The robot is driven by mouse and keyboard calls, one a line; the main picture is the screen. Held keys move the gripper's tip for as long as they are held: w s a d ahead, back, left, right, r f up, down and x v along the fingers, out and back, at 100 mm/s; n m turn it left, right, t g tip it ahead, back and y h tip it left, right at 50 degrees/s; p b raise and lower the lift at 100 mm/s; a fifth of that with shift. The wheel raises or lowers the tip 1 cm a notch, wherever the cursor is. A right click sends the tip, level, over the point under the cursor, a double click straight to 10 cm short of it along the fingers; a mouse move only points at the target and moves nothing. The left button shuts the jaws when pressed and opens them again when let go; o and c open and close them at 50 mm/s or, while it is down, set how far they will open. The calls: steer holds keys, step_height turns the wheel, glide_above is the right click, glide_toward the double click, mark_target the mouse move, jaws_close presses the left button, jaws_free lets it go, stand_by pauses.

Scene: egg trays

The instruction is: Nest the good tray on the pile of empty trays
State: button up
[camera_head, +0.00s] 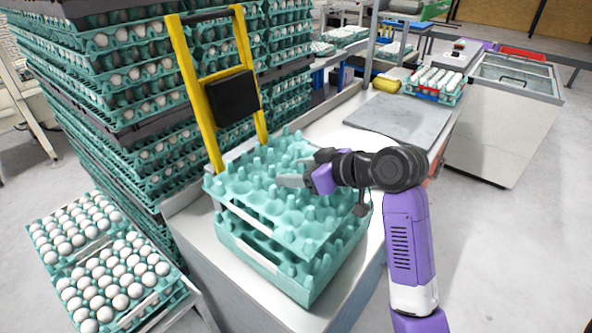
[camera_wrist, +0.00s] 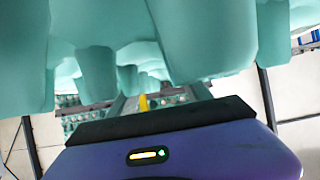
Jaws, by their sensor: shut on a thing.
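The good tray (camera_head: 222,190) is an empty teal egg tray with rows of raised posts. My gripper (camera_head: 293,180) is shut on it near its right part in the head view. The pile of empty trays (camera_head: 262,262) is the same teal and stands on the counter directly below. The held tray lies over the pile, with a narrow gap showing along the near side; contact at the far side is hidden. In the wrist view the teal underside of a tray (camera_wrist: 205,40) fills the top, above my purple gripper body; the fingertips are hidden there.
A yellow frame (camera_head: 190,90) with a black pad stands right behind the pile. Tall stacks of egg-filled trays (camera_head: 120,80) rise at the left. Filled trays (camera_head: 115,280) sit lower left. A grey mat (camera_head: 400,118) and a tray of eggs (camera_head: 436,82) lie farther along the counter.

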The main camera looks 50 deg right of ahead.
steer(key=shift+f+b, duration=3.25)
steer(key=shift+f, duration=1.15)
steer(key=o, duration=1.6)
steer(key=s+r+p, duration=0.7)
steer(key=r, duration=0.4)
steer(key=shift+r+p, duration=0.4)
steer(key=shift+w+d, duration=0.1)
